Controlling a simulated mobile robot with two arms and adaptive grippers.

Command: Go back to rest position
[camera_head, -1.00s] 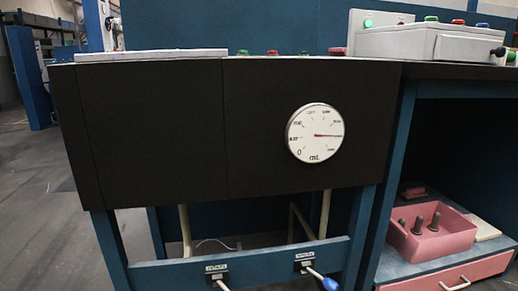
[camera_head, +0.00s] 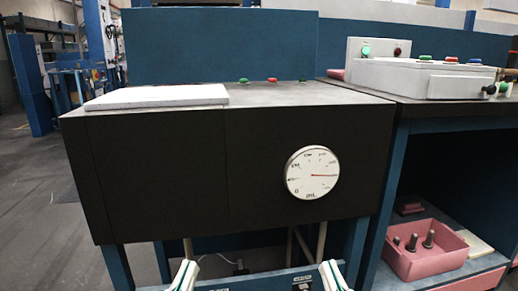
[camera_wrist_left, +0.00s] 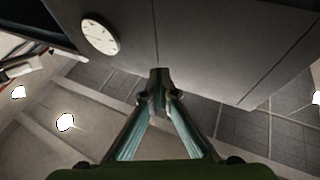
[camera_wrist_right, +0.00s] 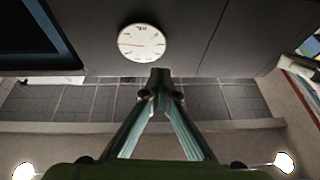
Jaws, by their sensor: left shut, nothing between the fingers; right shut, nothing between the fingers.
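My left gripper (camera_head: 183,276) and my right gripper (camera_head: 333,276) show at the bottom edge of the head view, in front of the blue frame below the machine's dark front panel (camera_head: 150,170). In the left wrist view the fingers (camera_wrist_left: 158,80) meet at their tips with nothing between them. In the right wrist view the fingers (camera_wrist_right: 160,78) also meet, empty. A round white gauge (camera_head: 312,173) sits on the panel, its needle pointing right. It also shows in the left wrist view (camera_wrist_left: 100,34) and the right wrist view (camera_wrist_right: 141,43).
A white slab (camera_head: 158,96) lies on the machine top, beside green and red buttons (camera_head: 272,80). A grey control box (camera_head: 425,78) stands at the right. A pink bin (camera_head: 425,252) with dark pegs sits on the lower right shelf. Open floor (camera_head: 45,200) lies at the left.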

